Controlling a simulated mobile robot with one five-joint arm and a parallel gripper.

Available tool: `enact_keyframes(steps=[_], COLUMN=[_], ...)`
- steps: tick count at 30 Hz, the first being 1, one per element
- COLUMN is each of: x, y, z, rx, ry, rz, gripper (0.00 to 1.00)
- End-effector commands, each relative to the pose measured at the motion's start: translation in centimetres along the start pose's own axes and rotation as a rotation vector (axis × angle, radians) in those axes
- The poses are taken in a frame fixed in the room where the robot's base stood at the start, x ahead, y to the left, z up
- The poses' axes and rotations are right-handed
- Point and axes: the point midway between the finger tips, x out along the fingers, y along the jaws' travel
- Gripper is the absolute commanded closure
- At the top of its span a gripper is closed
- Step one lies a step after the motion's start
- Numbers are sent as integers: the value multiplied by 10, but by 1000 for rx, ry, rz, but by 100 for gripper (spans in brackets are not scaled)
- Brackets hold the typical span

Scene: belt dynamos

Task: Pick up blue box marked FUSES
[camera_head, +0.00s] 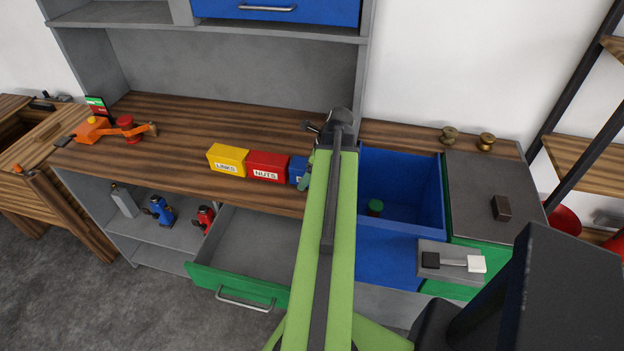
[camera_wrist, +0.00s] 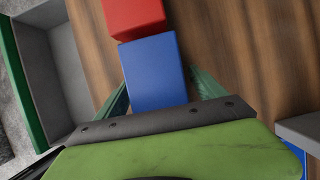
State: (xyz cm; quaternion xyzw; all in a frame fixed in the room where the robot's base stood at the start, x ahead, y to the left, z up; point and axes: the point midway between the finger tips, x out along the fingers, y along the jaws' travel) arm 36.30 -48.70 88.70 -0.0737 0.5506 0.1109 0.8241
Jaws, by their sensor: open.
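The blue box (camera_head: 297,172) stands on the wooden worktop, at the right end of a row with a red NUTS box (camera_head: 267,166) and a yellow LINKS box (camera_head: 227,160). My arm hides most of it in the head view, and its label cannot be read. In the wrist view the blue box (camera_wrist: 153,70) lies between the two green fingers of my gripper (camera_wrist: 157,90), with the red box (camera_wrist: 133,17) touching or close behind it. My gripper is open around the blue box, and I cannot tell whether either finger touches it.
An open grey drawer with a green front (camera_head: 238,283) juts out below the boxes. An open blue bin (camera_head: 402,195) and a dark-topped green cabinet (camera_head: 480,190) stand to the right. The worktop (camera_head: 190,125) behind the boxes is clear.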

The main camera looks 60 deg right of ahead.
Motion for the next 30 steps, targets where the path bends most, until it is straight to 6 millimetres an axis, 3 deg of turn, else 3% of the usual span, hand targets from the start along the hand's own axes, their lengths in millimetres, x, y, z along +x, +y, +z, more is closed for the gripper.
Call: enact_keyframes(steps=[21, 30], x=[5, 5], y=[0, 0], z=[-2, -1], rx=[0, 0], ry=[0, 0], rz=[0, -1], gripper=[20, 59])
